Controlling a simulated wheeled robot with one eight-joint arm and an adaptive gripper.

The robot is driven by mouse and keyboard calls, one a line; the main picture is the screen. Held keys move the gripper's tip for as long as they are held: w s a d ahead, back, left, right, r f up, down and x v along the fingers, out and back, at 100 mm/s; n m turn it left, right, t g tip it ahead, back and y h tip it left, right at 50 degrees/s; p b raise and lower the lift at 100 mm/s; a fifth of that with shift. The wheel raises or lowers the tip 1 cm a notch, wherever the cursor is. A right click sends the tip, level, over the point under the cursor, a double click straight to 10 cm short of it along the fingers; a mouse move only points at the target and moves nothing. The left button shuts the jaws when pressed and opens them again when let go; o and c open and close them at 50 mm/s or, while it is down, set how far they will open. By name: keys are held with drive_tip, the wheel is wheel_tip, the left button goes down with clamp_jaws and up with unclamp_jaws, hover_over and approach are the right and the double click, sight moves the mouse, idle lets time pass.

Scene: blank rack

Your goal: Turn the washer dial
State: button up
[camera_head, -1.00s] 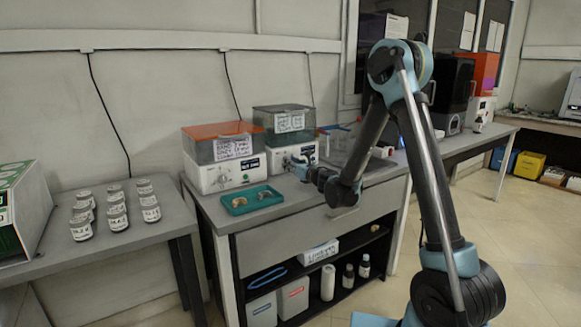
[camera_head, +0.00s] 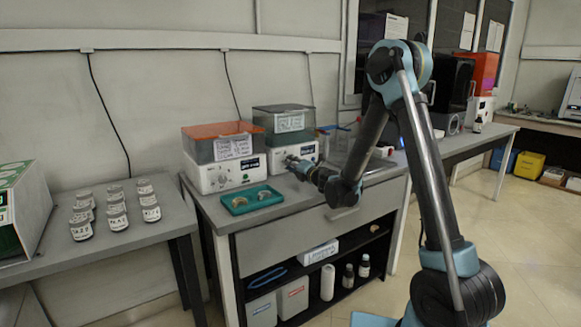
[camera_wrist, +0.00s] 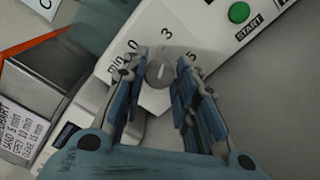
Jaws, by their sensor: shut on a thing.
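The washer (camera_head: 282,156) with the dark green lid stands on the bench, and my gripper (camera_head: 291,161) is at its white front panel. In the wrist view, the round grey dial (camera_wrist: 160,71) sits on the white panel (camera_wrist: 183,28), with the marks 0, 3, 5 and "min" around it. A light line runs across the dial's face. My gripper (camera_wrist: 166,66) has its two blue-padded fingers on either side of the dial and is shut on it. The panel's green START button (camera_wrist: 239,12) is beyond, at the upper right.
A similar washer with an orange lid (camera_head: 220,131) stands close on the left. A teal tray (camera_head: 232,209) with small items lies on the bench in front. Labelled jars (camera_head: 117,218) stand on the left table. Open floor lies at the right.

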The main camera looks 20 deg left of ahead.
drive_tip(key=m, duration=0.7)
drive_tip(key=shift+w+d+f, duration=0.15)
drive_tip(key=shift+w+d, duration=0.1)
drive_tip(key=shift+d, duration=0.15)
drive_tip(key=m, duration=0.3)
drive_tip(key=shift+s+a+m, duration=0.1)
drive_tip(key=shift+a+m, duration=0.1)
drive_tip(key=shift+m, duration=0.1)
drive_tip(key=shift+a+m, duration=0.1)
drive_tip(key=shift+m, duration=0.3)
drive_tip(key=shift+s, duration=0.1)
drive_tip(key=o, duration=1)
drive_tip(key=v, duration=1.2)
drive_tip(key=shift+f, duration=0.1)
